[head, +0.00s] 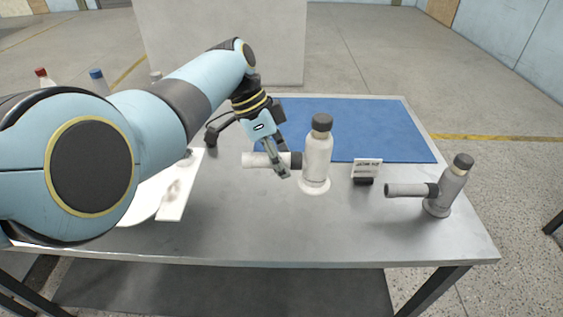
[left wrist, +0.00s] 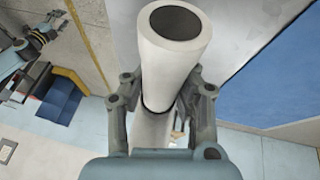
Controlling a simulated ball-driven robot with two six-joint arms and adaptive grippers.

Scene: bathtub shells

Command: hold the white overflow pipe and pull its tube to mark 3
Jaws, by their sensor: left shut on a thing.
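The white overflow pipe (head: 317,158) stands upright near the middle of the table, with a dark grey cap and a round white foot. Its white side tube (head: 256,160) points left from a dark collar. My left gripper (head: 280,168) reaches down from the upper left and is shut on the tube, near the collar. In the left wrist view the tube (left wrist: 174,60) runs between the fingers, with its dark round end towards the camera. I cannot read any marks on it. My right gripper (left wrist: 62,24) shows small in the left wrist view; its jaw state is unclear.
A greyer pipe (head: 448,188) with a side tube stands at the right. A small card in a dark holder (head: 367,170) stands between the two pipes. A blue mat (head: 385,130) covers the back. A white board (head: 183,190) lies at the left. The front of the table is clear.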

